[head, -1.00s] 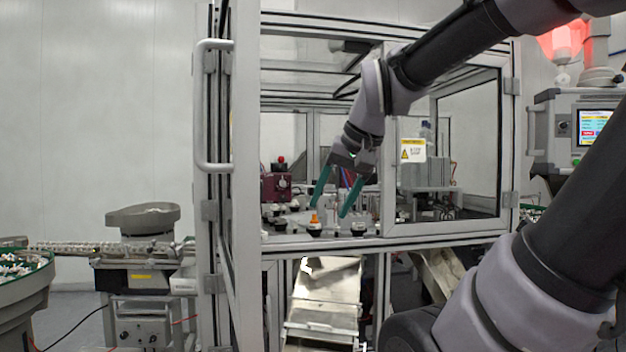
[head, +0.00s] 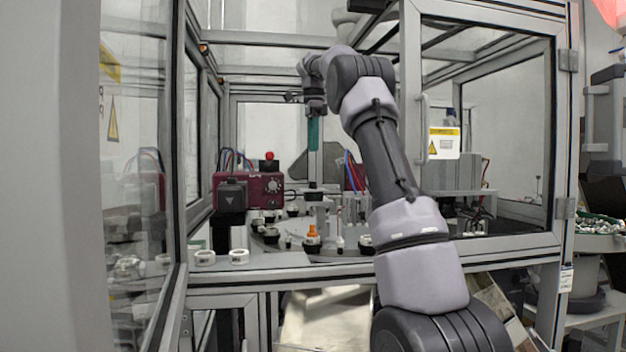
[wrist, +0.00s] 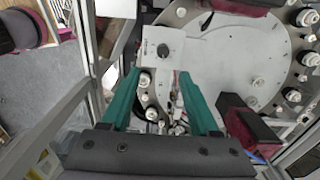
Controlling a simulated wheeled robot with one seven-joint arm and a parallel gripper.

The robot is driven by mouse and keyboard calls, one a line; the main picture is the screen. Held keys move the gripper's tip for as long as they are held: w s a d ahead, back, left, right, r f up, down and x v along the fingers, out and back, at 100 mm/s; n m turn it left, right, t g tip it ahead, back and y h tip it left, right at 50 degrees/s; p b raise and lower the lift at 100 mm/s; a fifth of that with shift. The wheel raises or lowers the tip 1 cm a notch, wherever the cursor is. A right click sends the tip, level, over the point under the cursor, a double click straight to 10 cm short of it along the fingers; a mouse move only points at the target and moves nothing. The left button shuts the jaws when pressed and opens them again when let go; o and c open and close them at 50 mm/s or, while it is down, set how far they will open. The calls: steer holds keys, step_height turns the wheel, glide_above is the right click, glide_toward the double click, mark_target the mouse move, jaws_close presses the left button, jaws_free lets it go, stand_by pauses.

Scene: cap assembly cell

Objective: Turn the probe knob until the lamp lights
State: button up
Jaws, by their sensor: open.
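In the wrist view a black round knob (wrist: 164,50) sits on a pale panel, just beyond my gripper (wrist: 158,76) in the picture. The two green fingers of my gripper are apart, with nothing held between them. In the head view my gripper (head: 313,148) hangs inside the cell with its fingers pointing down, seen edge-on. A maroon box (head: 262,204) with a small dial on its front and a red dome (head: 269,156) on top stands to its left. I cannot tell whether the dome is the lamp or lit.
The round table (wrist: 225,60) holds several white and black parts around its rim. An orange-topped part (head: 312,235) and two white rings (head: 238,256) are near the front edge. The door frame (head: 410,90) and its glass bound the opening on the right.

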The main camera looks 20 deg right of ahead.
mark_target(313, 185)
steer(key=shift+m, duration=0.3)
steer(key=f, duration=1.1)
steer(key=shift+w, duration=0.35)
jaws_close()
